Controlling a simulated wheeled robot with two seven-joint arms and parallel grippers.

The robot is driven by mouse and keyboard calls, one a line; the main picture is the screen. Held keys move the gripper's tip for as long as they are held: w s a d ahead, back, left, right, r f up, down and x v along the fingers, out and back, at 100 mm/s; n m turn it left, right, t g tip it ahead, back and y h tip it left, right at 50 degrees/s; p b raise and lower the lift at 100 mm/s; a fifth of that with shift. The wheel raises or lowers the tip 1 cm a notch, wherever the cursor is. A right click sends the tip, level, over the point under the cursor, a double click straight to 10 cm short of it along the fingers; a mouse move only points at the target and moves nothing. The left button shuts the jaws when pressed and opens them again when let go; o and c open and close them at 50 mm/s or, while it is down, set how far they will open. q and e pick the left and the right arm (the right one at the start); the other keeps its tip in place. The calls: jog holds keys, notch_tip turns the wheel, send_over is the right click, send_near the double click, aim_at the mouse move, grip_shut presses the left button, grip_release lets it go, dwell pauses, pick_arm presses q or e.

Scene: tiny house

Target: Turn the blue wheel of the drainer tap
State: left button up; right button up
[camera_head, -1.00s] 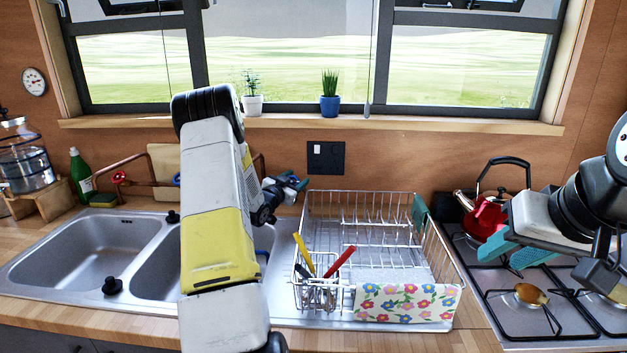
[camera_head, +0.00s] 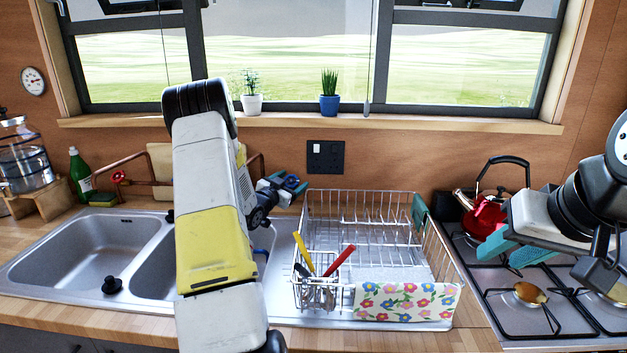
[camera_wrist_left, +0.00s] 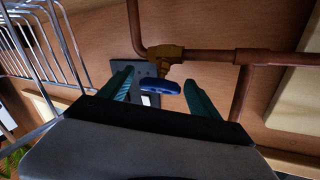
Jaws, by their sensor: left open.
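The blue wheel (camera_wrist_left: 160,87) sits under a brass valve (camera_wrist_left: 165,53) on a copper pipe in the left wrist view. My left gripper (camera_wrist_left: 157,78) is open, with one teal finger on each side of the wheel and visible gaps between. In the head view the left gripper (camera_head: 283,184) is behind the drainer's left back corner, with the blue wheel (camera_head: 291,181) at its fingers. My left arm hides much of the pipe. My right gripper (camera_head: 515,250) is over the hob at the right; its finger gap is unclear.
A wire dish rack (camera_head: 375,240) with cutlery and a flowered cloth stands right of the sink (camera_head: 85,255). A red kettle (camera_head: 484,218) is on the hob. A red wheel (camera_head: 118,177) is on the copper pipe at left. A black wall socket (camera_head: 325,157) is behind the gripper.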

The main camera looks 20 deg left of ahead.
aim_at(291, 180)
pick_arm(q)
jog(key=s, duration=0.5)
jog(key=shift+a+r, duration=0.1)
jog(key=shift+a, duration=0.2)
dwell(0.9)
jog(key=shift+r, duration=0.3)
jog(key=s+d+r+n+g+y, duration=0.3)
jog(key=s+d+r+g, duration=0.35)
jog(key=r, duration=0.65)
jog(key=s+d+g+h, duration=0.1)
jog(key=s+d, duration=0.4)
jog(key=s, duration=0.5)
jog(key=s+d+g+h, duration=0.1)
jog(key=s+d, duration=0.4)
jog(key=s, duration=0.5)
jog(key=s+d+n+g, duration=0.1)
jog(key=s+d+g, duration=0.1)
jog(key=s+d, duration=0.4)
jog(key=s+r, duration=0.1)
jog(key=s, duration=0.2)
jog(key=shift+s+h, duration=0.4)
